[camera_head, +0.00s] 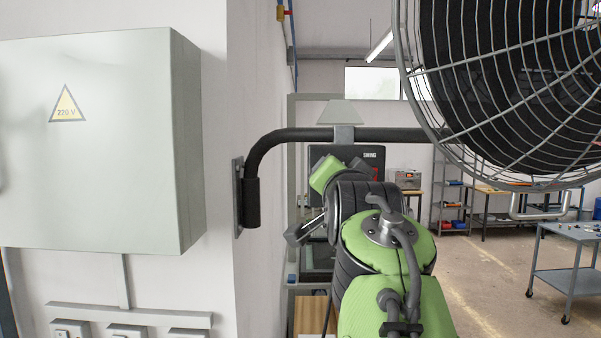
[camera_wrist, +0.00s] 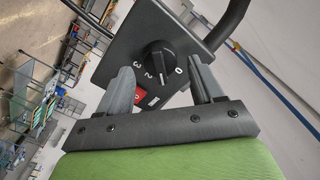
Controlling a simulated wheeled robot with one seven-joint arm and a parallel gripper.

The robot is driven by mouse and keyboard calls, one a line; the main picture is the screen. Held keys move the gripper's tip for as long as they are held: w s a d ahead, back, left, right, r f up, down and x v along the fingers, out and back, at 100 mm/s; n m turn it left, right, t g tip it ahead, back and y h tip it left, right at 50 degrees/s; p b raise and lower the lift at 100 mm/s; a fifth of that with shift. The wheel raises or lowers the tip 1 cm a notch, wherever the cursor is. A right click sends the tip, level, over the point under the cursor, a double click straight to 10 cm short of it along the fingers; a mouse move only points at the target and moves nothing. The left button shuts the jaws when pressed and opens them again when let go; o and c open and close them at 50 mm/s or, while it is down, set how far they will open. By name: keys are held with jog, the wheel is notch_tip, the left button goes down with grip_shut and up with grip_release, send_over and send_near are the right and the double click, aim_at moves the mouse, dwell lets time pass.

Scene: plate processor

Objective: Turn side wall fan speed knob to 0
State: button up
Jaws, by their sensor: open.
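The fan speed knob (camera_wrist: 157,58) is a round black dial on a dark grey control box (camera_wrist: 129,30) in the wrist view. The marks 0, 2 and 3 show around its rim. A short white mark lies between 0 and 2, and I cannot tell whether it is the pointer or the digit 1. My gripper (camera_wrist: 160,69) is open and empty, its two grey fingers spread below and to either side of the knob, with visible space between them. In the head view, the large caged wall fan (camera_head: 520,85) is at the upper right; I cannot make out the knob there.
A dark pipe bracket (camera_head: 370,134) carries the fan from the wall. A grey electrical cabinet (camera_head: 95,150) with a 220 V sign juts out at the left. A red label (camera_wrist: 140,96) shows on the control box. A grey table (camera_head: 570,255) stands farther right, with open floor around it.

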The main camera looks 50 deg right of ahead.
jog(key=shift+x, duration=0.8)
jog(key=shift+s+a, duration=0.1)
jog(key=shift+a, duration=0.25)
jog(key=shift+s+a, duration=0.15)
jog(key=shift+s, duration=0.05)
jog(key=shift+c, duration=1)
jog(key=c, duration=0.8)
jog(key=shift+w+n, duration=0.1)
jog(key=shift+n, duration=0.2)
jog(key=shift+w+f+n+b, duration=0.1)
jog(key=shift+n+b, duration=1.15)
jog(key=shift+n, duration=2.35)
